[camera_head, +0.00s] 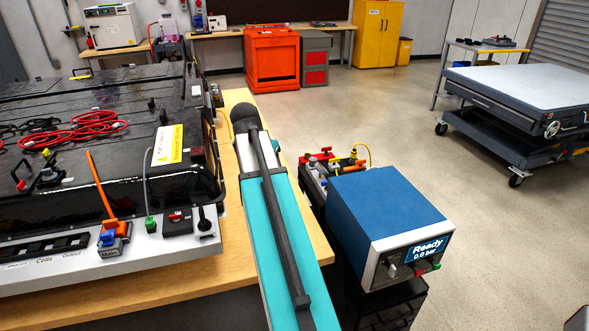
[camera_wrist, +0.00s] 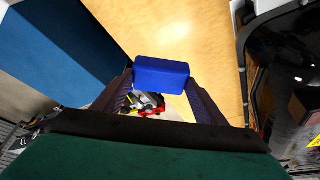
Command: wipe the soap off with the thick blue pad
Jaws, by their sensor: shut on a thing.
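The thick blue pad (camera_wrist: 161,75) shows in the wrist view, between the fingertips of my gripper (camera_wrist: 163,88). My gripper is shut on it, and the pad is held in front of the wooden bench top (camera_wrist: 190,25). In the head view my own arm hides the gripper and the pad. I cannot make out the soap clearly in either view. The black battery pack (camera_head: 110,170) lies on the bench at the left of the head view, with pale glints along its front side. Its dark edge shows at the right of the wrist view (camera_wrist: 285,60).
A blue box tester (camera_head: 385,205) reading "Ready 0.0 bar" stands right of my arm. A lift cart (camera_head: 520,90) stands at the right. The floor between is clear.

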